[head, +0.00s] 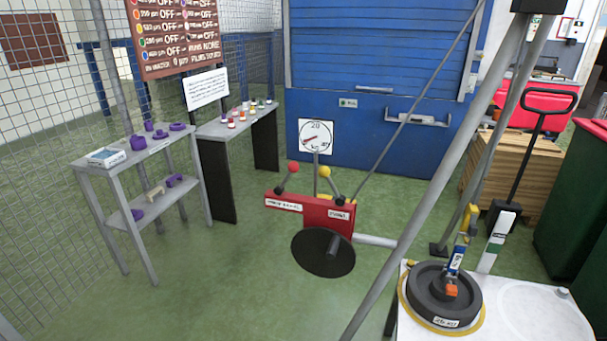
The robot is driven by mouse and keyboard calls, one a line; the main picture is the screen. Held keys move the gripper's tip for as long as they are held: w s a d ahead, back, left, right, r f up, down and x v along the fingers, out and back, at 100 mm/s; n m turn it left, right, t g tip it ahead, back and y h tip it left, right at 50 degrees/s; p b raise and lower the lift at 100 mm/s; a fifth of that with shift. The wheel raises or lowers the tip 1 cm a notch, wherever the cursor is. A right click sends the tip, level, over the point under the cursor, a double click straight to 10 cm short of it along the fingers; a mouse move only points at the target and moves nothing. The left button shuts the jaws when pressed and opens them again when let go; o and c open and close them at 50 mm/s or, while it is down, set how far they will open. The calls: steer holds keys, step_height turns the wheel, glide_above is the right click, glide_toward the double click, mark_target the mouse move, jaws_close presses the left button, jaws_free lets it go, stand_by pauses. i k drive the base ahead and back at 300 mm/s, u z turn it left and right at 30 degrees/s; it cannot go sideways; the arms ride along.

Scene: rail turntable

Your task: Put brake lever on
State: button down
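A red control box (310,211) stands in the middle of the head view. It has two levers. The left lever (287,178) has a red knob and leans up to the right, over a white label too small to read surely. The other lever (329,183) has a yellow knob and leans up to the left, near a second small label. I cannot tell for sure which lever is the brake. A dark round disc (323,252) hangs at the front of the box.
A dial marked kg (316,137) stands behind the box. A black weight (440,294) sits on a white table (540,318) at lower right. Slanting grey poles (440,170) cross the right side. Shelves (130,160) stand left. Green floor (230,290) is clear at front left.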

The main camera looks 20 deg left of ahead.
mark_target(293, 167)
steer(key=k, duration=1.3)
steer(key=u, duration=0.4)
steer(key=i, duration=0.6)
steer(key=u, duration=0.6)
steer(key=i, duration=1.4)
steer(key=z, duration=0.4)
